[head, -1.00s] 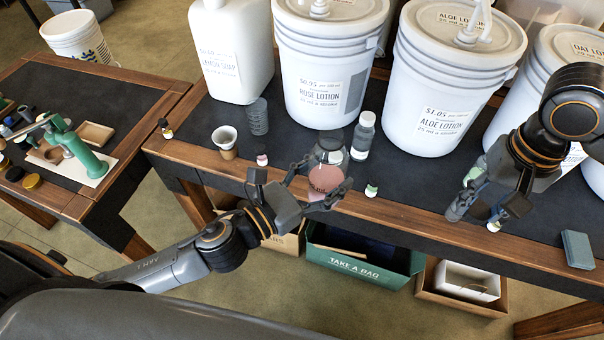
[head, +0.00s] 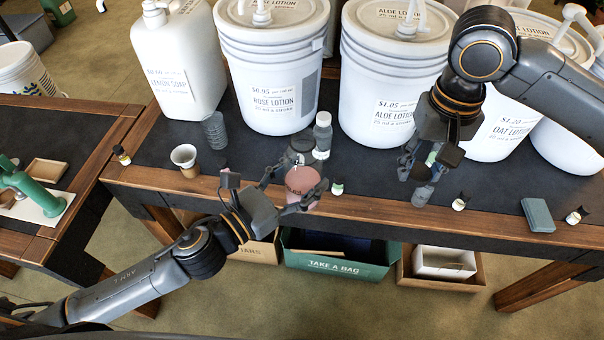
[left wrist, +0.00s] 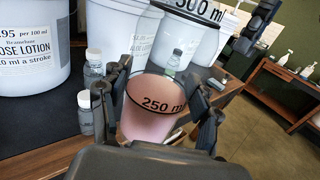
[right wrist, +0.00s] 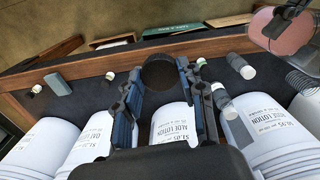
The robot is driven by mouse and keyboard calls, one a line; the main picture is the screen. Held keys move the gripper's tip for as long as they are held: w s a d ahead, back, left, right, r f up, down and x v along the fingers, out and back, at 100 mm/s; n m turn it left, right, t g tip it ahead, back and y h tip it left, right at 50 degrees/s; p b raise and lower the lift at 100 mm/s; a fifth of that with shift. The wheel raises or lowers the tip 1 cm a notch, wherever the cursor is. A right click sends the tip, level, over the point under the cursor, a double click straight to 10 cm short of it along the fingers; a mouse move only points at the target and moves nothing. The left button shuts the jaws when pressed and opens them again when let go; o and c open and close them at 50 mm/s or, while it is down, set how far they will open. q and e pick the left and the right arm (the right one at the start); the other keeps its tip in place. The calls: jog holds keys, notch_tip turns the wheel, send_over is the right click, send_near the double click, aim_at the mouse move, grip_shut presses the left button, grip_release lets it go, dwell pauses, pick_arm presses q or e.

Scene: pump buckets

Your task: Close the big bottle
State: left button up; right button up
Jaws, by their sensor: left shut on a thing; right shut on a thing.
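The big bottle (head: 299,182) is clear, with pink lotion in its lower part. In the left wrist view the big bottle (left wrist: 147,122) shows a 250 ml mark near the pink level and a 500 ml mark higher up. My right gripper (head: 421,180) is above the table, to the right of the bottle and apart from it. In the right wrist view it is shut on a dark round cap (right wrist: 160,72); in the head view the cap is hard to make out.
A small bottle with a pale lid (head: 322,136) stands close behind the big bottle. A tiny bottle (head: 337,187) is at its right. White lotion buckets (head: 270,75) line the back.

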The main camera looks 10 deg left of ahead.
jog(key=a+r+n, duration=0.2)
jog(key=a+r, duration=0.4)
jog(key=a, duration=0.4)
jog(key=a+r+n, duration=0.3)
jog(key=a+r, duration=0.4)
jog(key=a, duration=0.3)
jog(key=shift+w+r, duration=0.15)
jog(key=shift+r, duration=0.1)
jog(key=shift+f, duration=0.1)
jog(key=shift+d+f, duration=0.1)
jog(key=shift+f, duration=1.8)
jog(key=shift+f, duration=0.85)
jog(key=shift+f, duration=0.6)
